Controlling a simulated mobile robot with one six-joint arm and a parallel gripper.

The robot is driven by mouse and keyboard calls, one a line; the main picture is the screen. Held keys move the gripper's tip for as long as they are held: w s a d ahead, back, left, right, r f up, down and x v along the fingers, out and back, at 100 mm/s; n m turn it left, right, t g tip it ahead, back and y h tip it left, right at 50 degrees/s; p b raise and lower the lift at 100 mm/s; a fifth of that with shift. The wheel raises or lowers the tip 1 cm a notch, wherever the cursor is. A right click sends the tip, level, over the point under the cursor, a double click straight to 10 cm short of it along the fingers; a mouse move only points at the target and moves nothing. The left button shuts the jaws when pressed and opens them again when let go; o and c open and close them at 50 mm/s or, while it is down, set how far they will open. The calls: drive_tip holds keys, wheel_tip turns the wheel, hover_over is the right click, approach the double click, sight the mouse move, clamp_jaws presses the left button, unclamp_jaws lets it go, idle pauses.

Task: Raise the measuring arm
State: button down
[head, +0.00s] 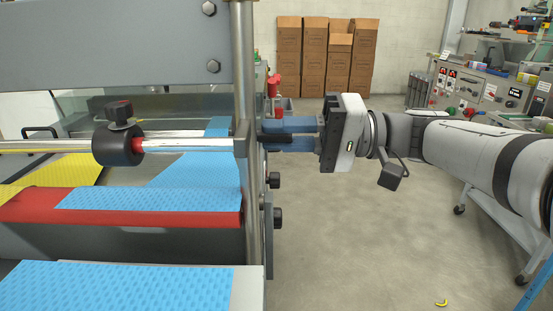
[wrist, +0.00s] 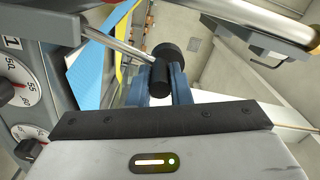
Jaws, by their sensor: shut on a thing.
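My gripper (head: 270,134) reaches in from the right in the head view, beside the machine's vertical steel post. Its blue fingers are shut on a short black handle (head: 279,138). In the wrist view the black handle (wrist: 160,76) stands between the two blue fingers (wrist: 179,85), with a dark round part behind it. A bright steel rod runs from there toward the upper left. I take the handle to be the measuring arm's; where the arm joins the machine is hidden behind the post in the head view.
A steel shaft (head: 185,144) with a black collar (head: 117,147) crosses the machine at left. Blue cloth (head: 150,198) lies over a red roller (head: 110,223). Dial knobs (wrist: 14,81) are close at left in the wrist view. The floor (head: 360,235) below my arm is mostly clear.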

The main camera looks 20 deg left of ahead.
drive_tip(key=shift+s+d+n+b, duration=0.3)
drive_tip(key=shift+s+n+b, duration=0.7)
drive_tip(key=shift+b, duration=0.4)
drive_tip(key=c, duration=1.6)
unclamp_jaws()
drive_tip(key=shift+w+d, duration=0.15)
drive_tip(key=shift+o, duration=1.4)
drive_tip(key=shift+r, duration=0.1)
drive_tip(key=p+v, duration=0.1)
drive_tip(key=v, duration=0.6)
drive_tip(key=shift+d, duration=0.35)
drive_tip(key=shift+r, duration=0.1)
